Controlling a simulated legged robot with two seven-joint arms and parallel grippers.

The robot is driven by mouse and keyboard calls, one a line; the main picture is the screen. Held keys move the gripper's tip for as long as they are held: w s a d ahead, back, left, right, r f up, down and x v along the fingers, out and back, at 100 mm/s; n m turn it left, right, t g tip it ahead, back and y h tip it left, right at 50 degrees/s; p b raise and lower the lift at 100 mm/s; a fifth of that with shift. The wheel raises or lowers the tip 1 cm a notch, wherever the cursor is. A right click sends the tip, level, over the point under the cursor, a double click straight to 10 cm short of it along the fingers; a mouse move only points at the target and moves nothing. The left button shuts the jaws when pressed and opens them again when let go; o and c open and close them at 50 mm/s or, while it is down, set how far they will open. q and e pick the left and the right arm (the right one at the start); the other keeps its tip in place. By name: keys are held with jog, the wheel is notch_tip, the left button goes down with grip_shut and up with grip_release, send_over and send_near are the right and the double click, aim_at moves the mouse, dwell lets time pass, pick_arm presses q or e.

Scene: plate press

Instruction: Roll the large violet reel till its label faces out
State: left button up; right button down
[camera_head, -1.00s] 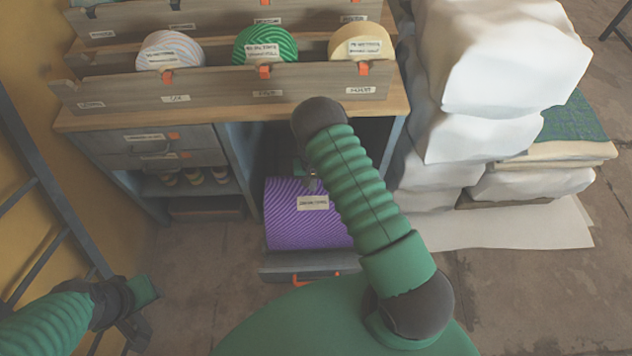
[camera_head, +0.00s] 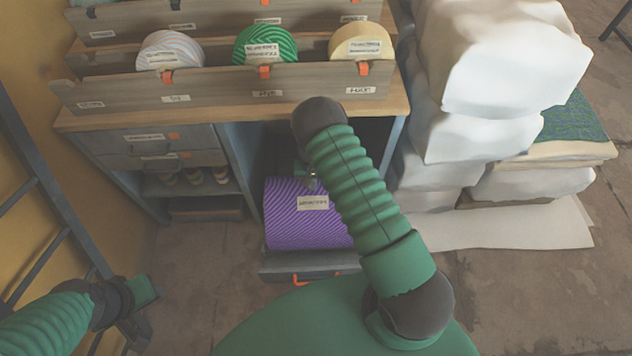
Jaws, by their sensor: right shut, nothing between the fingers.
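The large violet reel (camera_head: 298,226) with diagonal stripes lies in the low compartment under the bench, at the middle of the head view. Its white label (camera_head: 313,203) shows on the upper part of the side turned to me. My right arm reaches down over the reel's right side and hides part of it. My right gripper (camera_head: 311,181) is shut and empty at the top of the reel, just above the label; whether it touches cannot be told. My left gripper (camera_head: 143,292) is at the lower left, far from the reel; its fingers are too unclear to judge.
A grey drawer front (camera_head: 308,264) with an orange handle stands before the reel. Above, a wooden rack board (camera_head: 215,86) holds striped, green and cream reels. White wrapped stacks (camera_head: 490,110) stand on the right. A dark ladder-like frame (camera_head: 48,190) stands on the left.

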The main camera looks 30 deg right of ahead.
aim_at(313, 206)
jog(key=shift+f, duration=0.15)
jog(key=shift+f+b, duration=1.75)
jog(key=shift+f, duration=0.4)
jog(key=shift+s+a+r+p, duration=0.15)
jog(key=shift+s+a+p, duration=0.35)
jog(key=shift+s+p, duration=0.3)
jog(key=shift+s, duration=0.1)
jog(key=shift+a, duration=0.1)
jog(key=shift+s+a+f, duration=0.2)
jog(key=shift+s+a, duration=0.05)
jog(key=shift+s, duration=0.2)
jog(key=shift+s+a+f, duration=0.2)
jog(key=shift+s+a, duration=0.05)
jog(key=shift+s, duration=0.2)
jog(key=shift+p, duration=0.3)
